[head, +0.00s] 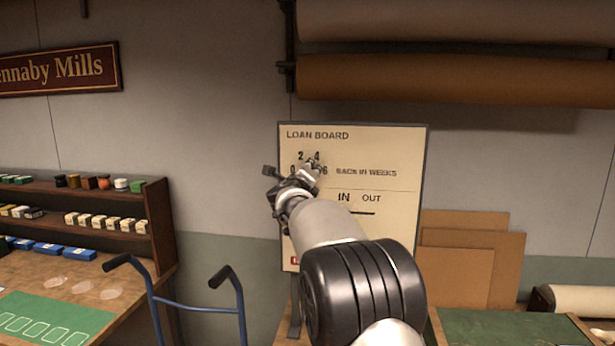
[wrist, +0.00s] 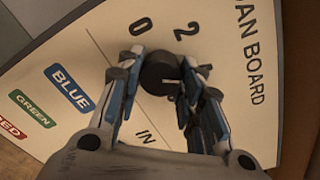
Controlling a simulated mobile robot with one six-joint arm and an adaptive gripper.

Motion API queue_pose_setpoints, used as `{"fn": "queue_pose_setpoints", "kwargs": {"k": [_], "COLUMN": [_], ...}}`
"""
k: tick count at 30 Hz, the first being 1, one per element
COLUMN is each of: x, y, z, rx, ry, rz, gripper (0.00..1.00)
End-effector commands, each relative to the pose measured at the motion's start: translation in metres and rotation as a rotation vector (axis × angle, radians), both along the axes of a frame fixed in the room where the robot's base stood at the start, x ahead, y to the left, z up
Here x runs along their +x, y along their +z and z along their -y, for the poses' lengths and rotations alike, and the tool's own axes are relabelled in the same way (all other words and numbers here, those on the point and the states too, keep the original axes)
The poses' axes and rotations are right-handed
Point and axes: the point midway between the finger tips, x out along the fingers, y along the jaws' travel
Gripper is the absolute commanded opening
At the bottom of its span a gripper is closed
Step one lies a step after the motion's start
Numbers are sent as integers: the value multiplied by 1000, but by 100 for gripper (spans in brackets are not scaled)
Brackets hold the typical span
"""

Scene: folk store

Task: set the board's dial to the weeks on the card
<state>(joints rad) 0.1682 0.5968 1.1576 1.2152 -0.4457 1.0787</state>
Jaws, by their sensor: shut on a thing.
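The loan board (head: 400,225) is an upright cream panel in a dark frame. In the head view its dial numbers 0, 2, 4 and 6 show beside "BACK IN WEEKS". The dial (wrist: 157,72) is a dark round knob in the wrist view, with 0 and 2 printed beyond it. My gripper (wrist: 165,64) is shut on the dial, one finger on each side. In the head view my gripper (head: 305,172) covers the dial. Which number the dial points to cannot be told. I cannot make out the card with the weeks.
Blue, green and red labels (wrist: 67,87) sit on the board's lower part. "IN" and "OUT" are printed below the dial. A blue hand truck (head: 197,308) stands left of the board. Brown panels (head: 475,260) lean at its right. Fabric rolls (head: 450,80) hang above.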

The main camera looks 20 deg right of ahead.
Motion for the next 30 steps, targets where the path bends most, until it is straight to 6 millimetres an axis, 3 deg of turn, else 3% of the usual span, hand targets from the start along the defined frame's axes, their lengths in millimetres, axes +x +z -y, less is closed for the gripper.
{"fn": "queue_pose_setpoints", "kwargs": {"k": [9,10,19,30], "x": [0,0,0,-2], "y": [0,0,0,1], "z": [0,0,0,-2], "rx": [0,0,0,0], "ry": [-1,-1,0,0], "rz": [1,1,0,0], "gripper": [10,35,54,54]}}
